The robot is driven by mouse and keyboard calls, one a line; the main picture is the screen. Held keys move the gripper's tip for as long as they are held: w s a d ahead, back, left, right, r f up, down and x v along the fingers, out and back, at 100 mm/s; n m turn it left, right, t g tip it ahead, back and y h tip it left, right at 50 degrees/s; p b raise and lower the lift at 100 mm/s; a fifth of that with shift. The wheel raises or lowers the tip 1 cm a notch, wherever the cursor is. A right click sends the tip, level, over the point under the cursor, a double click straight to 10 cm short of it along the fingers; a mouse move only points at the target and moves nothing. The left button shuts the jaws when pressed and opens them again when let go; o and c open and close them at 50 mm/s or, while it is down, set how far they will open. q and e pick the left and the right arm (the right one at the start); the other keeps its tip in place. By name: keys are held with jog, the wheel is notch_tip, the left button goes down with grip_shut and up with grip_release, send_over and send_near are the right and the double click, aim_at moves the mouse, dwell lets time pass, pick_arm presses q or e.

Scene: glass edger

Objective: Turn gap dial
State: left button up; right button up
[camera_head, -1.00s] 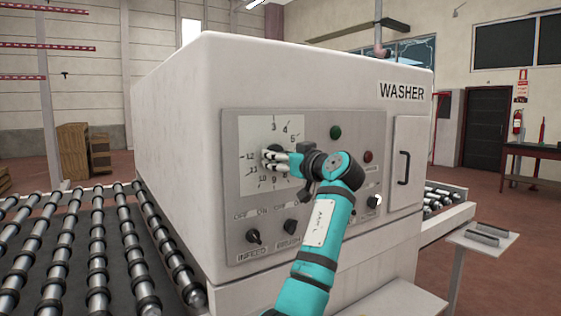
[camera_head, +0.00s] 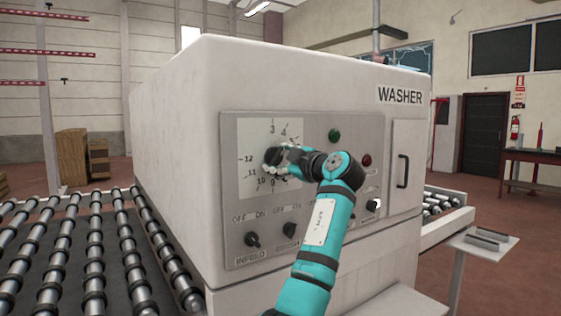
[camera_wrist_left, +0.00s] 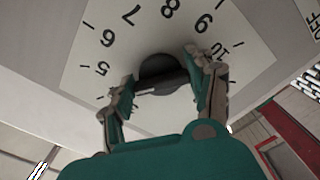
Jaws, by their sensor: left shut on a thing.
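The gap dial is a dark round knob (camera_head: 271,156) on a white numbered plate (camera_head: 248,128) on the washer's front panel. In the left wrist view the knob (camera_wrist_left: 163,70) has a bar across its face, with the printed numbers around it. My left gripper (camera_head: 279,159) is at the dial, shut on it. Its fingers (camera_wrist_left: 162,84) lie on opposite sides of the bar in the wrist view. The fingers partly cover the knob in the head view, and its exact pointing is hard to read. My right gripper is not in view.
Below the dial are the infeed switch (camera_head: 252,240) and another black switch (camera_head: 290,230). A green button (camera_head: 334,135) and a red button (camera_head: 367,160) sit to the right. A roller conveyor (camera_head: 95,250) lies left of the washer (camera_head: 300,75). A door handle (camera_head: 403,171) sticks out at right.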

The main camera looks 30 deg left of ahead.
pick_arm(q)
jog(key=shift+n, duration=0.6)
jog(key=o, duration=1.2)
jog(key=v, duration=1.2)
jog(key=shift+w, duration=0.1)
